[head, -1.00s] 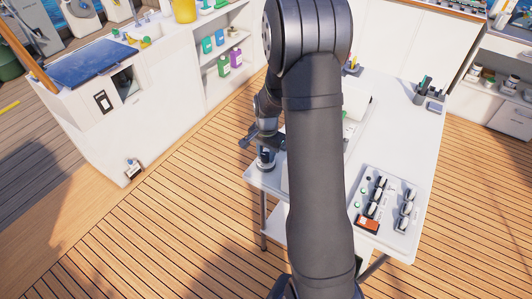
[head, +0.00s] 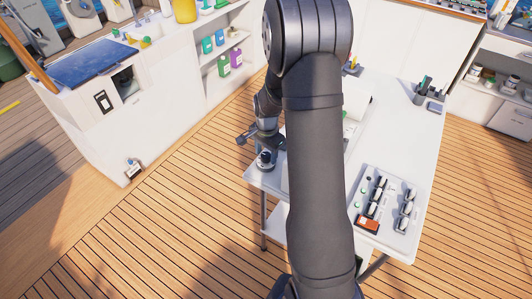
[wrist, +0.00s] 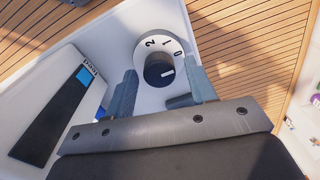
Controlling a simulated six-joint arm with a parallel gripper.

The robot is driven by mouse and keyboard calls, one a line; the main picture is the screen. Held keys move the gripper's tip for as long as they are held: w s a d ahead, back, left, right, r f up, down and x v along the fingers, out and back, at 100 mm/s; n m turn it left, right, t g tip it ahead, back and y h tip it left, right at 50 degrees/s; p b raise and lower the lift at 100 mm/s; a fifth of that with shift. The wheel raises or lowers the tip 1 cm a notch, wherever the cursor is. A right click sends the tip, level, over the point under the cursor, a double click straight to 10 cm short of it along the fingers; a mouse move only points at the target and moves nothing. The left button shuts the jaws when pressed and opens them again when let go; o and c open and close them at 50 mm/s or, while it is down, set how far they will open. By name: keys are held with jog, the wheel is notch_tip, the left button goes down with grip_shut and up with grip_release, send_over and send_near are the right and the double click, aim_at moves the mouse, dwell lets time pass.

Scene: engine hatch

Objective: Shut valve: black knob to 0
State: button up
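The black knob (wrist: 158,72) sits on a round white dial (wrist: 183,63) printed with 2, 1 and 0. Its white mark points right in the wrist view, a little below the printed 0; I cannot tell whether they line up exactly. My gripper (wrist: 163,88) is open, one finger left and one right of the knob in this view, with gaps on both sides. In the head view the knob (head: 265,159) stands at the table's left end, with my gripper (head: 256,140) just above it. My arm hides much of the table there.
A white panel with a dark strip and a blue square (wrist: 83,75) lies left of the knob in the wrist view. On the white table (head: 405,125), a grey tray (head: 388,212) holds several dark parts.

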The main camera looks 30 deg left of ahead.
aim_at(267, 156)
jog(key=shift+r, duration=0.1)
notch_tip(267, 156, up, 17)
jog(key=shift+d, duration=0.25)
dwell(0.4)
dwell(0.4)
jog(key=f, duration=1.7)
jog(key=shift+a+f, duration=0.15)
jog(key=shift+a, duration=0.05)
